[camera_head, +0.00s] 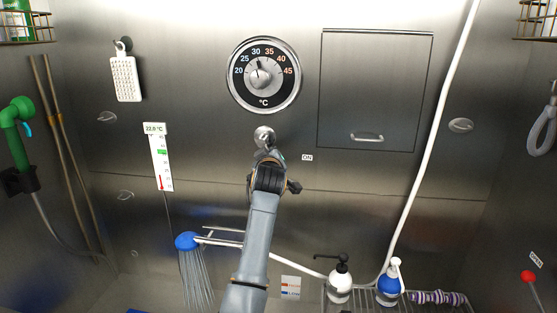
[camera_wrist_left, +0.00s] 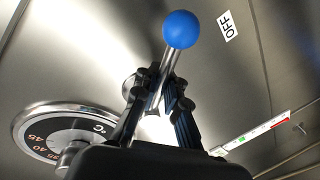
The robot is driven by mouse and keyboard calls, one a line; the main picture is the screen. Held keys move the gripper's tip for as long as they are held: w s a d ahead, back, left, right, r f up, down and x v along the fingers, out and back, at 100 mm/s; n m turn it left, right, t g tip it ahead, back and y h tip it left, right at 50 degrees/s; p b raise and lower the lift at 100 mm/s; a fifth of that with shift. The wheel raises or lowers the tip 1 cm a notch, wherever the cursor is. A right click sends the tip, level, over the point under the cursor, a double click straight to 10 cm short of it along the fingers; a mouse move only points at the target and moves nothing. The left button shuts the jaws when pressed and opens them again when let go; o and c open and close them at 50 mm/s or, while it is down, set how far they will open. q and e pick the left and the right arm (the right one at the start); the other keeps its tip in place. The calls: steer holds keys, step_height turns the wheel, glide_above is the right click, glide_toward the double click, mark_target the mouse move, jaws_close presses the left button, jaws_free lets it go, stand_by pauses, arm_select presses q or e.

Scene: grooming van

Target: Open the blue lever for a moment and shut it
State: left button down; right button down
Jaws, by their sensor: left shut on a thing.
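The blue lever has a blue ball knob (camera_wrist_left: 180,29) on a metal rod in the left wrist view. My left gripper (camera_wrist_left: 160,95) is shut around the rod below the knob. In the head view my left gripper (camera_head: 266,160) reaches the round metal lever mount (camera_head: 264,136) under the temperature dial and hides the knob. An ON label (camera_head: 307,157) is right of the mount, and an OFF label (camera_wrist_left: 229,25) shows beside the knob in the wrist view. Water streams down from the blue shower head (camera_head: 187,240) at lower left. My right gripper is out of view.
The dial (camera_head: 264,75) is above the mount, and a cabinet door (camera_head: 375,90) is to its right. A thermometer strip (camera_head: 158,157) hangs at left. Two pump bottles (camera_head: 340,280) (camera_head: 389,283) stand on a wire rack below. A red-knobbed lever (camera_head: 528,277) is at far right.

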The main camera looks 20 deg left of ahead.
arm_select(q)
steer(key=shift+w+d+f+n, duration=0.1)
steer(key=shift+d+f+n, duration=0.2)
steer(key=shift+n, duration=0.3)
steer(key=shift+d+n, duration=0.1)
steer(key=shift+n, duration=0.2)
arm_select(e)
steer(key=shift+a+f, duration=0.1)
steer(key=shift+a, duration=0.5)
arm_select(q)
steer(key=c, duration=1.5)
jaws_free()
steer(key=shift+r, duration=0.15)
steer(key=shift+c, duration=0.2)
steer(key=shift+o, duration=0.6)
steer(key=shift+r, duration=0.15)
steer(key=shift+s+r, duration=0.15)
steer(key=shift+s, duration=0.05)
steer(key=v, duration=0.7)
steer(key=shift+s+r, duration=0.15)
steer(key=shift+s, duration=0.1)
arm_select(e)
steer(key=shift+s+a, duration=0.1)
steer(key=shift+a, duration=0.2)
arm_select(q)
steer(key=shift+d, duration=0.1)
steer(key=shift+c, duration=0.2)
